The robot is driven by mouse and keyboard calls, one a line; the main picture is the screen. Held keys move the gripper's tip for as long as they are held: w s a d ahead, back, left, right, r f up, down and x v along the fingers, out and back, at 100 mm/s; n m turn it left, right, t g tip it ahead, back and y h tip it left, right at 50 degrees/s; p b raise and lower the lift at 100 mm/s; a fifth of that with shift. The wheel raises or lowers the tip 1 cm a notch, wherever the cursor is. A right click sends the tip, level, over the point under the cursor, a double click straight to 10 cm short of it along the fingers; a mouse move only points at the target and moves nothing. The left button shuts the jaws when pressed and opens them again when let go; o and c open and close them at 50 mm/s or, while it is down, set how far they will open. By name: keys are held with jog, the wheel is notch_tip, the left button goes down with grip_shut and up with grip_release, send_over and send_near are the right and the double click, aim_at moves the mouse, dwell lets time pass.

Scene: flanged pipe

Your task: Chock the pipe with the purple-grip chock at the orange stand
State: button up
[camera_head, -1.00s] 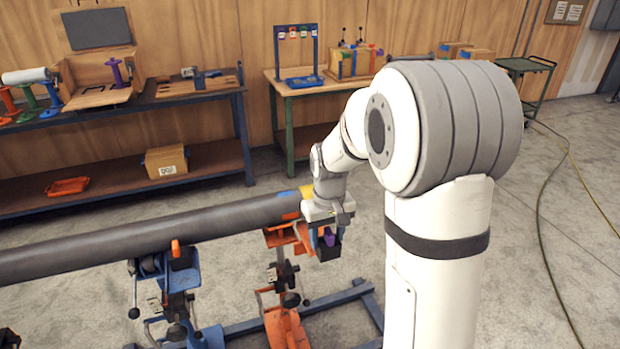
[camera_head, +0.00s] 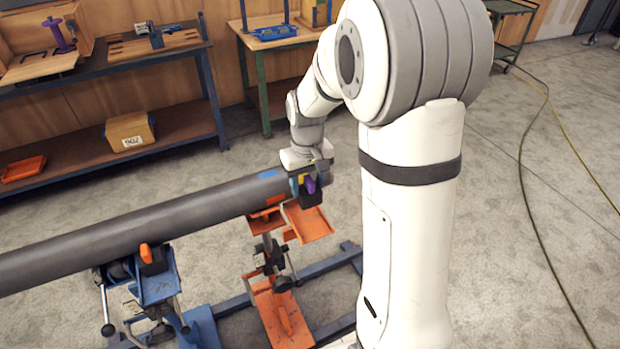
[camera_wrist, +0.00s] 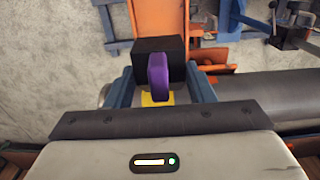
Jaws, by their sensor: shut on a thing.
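My gripper (camera_head: 309,180) is shut on the purple-grip chock (camera_wrist: 160,76), a black block with a purple grip. In the head view the chock (camera_head: 311,187) is held at the right end of the grey pipe (camera_head: 150,222), above the orange stand (camera_head: 275,300). In the wrist view the pipe (camera_wrist: 265,92) runs off to the right, with part of the orange stand (camera_wrist: 165,20) beyond the chock. I cannot tell whether the chock touches the pipe or stand. A chock with an orange grip (camera_head: 148,255) sits against the pipe at the blue stand (camera_head: 160,290).
A workbench (camera_head: 110,68) with a low shelf stands behind, carrying a cardboard box (camera_head: 129,131) and an orange tray (camera_head: 23,169). A wooden table (camera_head: 265,38) is to its right. Blue floor rails (camera_head: 330,262) run under the stands. The floor at right is open, with cables (camera_head: 535,190).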

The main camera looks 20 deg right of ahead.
aim_at(307, 203)
jog(key=shift+s+a+f+b, duration=0.1)
jog(key=shift+f+b, duration=2.15)
jog(key=shift+f, duration=1.3)
jog(key=shift+w+a, duration=0.25)
jog(key=shift+w, duration=0.95)
jog(key=o, duration=1.2)
jog(key=shift+c, duration=0.2)
jog(key=shift+s, duration=0.1)
jog(key=shift+s+d+r+p, duration=0.1)
jog(key=shift+s+r+p, duration=0.05)
jog(key=shift+r+p, duration=0.85)
jog(key=shift+s+a+r+p, duration=0.15)
jog(key=shift+r+p, duration=0.45)
jog(key=shift+r, duration=0.75)
jog(key=shift+s+d+r+p, duration=0.2)
jog(key=shift+r+p, duration=0.6)
jog(key=shift+r, duration=0.35)
